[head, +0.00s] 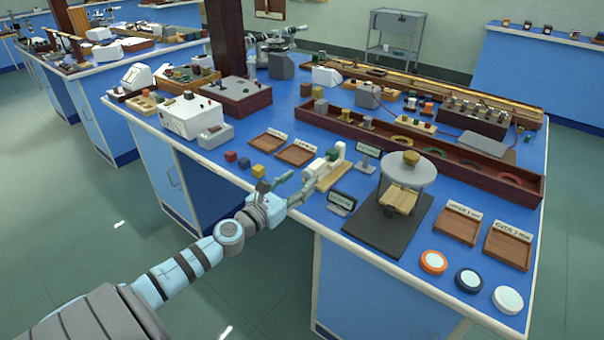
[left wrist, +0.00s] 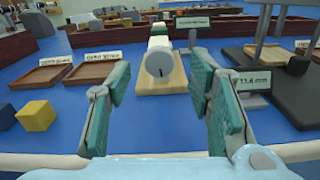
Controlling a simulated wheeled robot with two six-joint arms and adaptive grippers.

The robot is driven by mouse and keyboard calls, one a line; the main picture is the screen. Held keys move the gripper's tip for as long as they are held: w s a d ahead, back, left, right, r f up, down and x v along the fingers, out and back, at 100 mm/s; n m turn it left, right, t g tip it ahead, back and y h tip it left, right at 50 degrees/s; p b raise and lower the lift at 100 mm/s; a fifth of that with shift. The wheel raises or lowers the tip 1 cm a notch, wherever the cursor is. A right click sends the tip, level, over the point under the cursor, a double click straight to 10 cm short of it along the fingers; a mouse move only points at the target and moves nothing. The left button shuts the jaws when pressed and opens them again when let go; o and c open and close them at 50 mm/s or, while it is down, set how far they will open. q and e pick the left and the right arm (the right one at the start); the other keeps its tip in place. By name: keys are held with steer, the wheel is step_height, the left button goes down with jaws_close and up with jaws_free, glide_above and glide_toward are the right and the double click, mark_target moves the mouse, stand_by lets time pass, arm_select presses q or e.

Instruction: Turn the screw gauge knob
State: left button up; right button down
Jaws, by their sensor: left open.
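The screw gauge (head: 322,170) sits on a light wooden base (head: 334,176) near the front edge of the blue bench. In the left wrist view its pale round knob (left wrist: 159,63) faces me, with a dark mark on its end. My left gripper (head: 297,184) reaches over the bench edge just in front of the gauge. It is open, and its two green-padded fingers (left wrist: 160,80) stand either side of the knob's line with clear space between. The knob appears ahead of the fingertips, and I see no contact. My right gripper is not in view.
Two wooden trays (head: 267,141) and small cubes (head: 258,171) lie left of the gauge. A small display (head: 342,202) and a dark-based stand (head: 375,222) are close on its right. A long wooden box (head: 460,167) lies behind. Round discs (head: 468,280) lie at front right.

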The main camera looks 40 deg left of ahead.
mark_target(308, 174)
arm_select(q)
steer(key=shift+w+r, duration=0.1)
steer(key=shift+w, duration=1.3)
jaws_close()
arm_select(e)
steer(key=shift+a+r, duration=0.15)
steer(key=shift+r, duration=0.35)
